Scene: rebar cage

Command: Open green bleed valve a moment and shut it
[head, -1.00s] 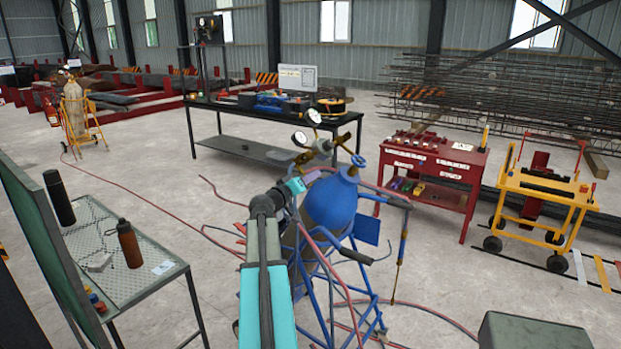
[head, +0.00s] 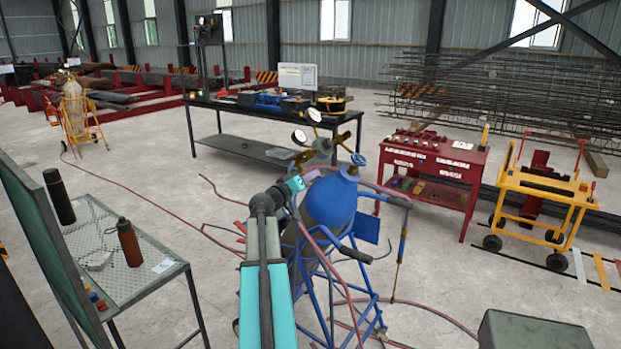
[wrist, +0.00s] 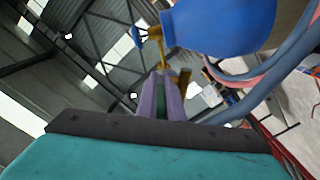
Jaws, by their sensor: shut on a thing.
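The blue gas cylinder (head: 331,204) stands in a blue wheeled frame, with a brass regulator and two round gauges (head: 313,116) at its top. My gripper (head: 303,182) is at the left side of the cylinder's shoulder, below the regulator. In the wrist view my gripper's purple fingers (wrist: 161,85) are close together, with a narrow dark green piece (wrist: 161,96) between them, which fits the green bleed valve. Brass fittings (wrist: 156,42) and the blue cylinder (wrist: 220,30) are just beyond the fingertips. How far the valve is turned cannot be seen.
Red and blue hoses (head: 345,290) run down beside the cylinder and over the floor. A mesh table (head: 95,240) with two bottles stands at the left. A black workbench (head: 245,115) is behind, a red cart (head: 440,165) and a yellow trolley (head: 545,195) at the right.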

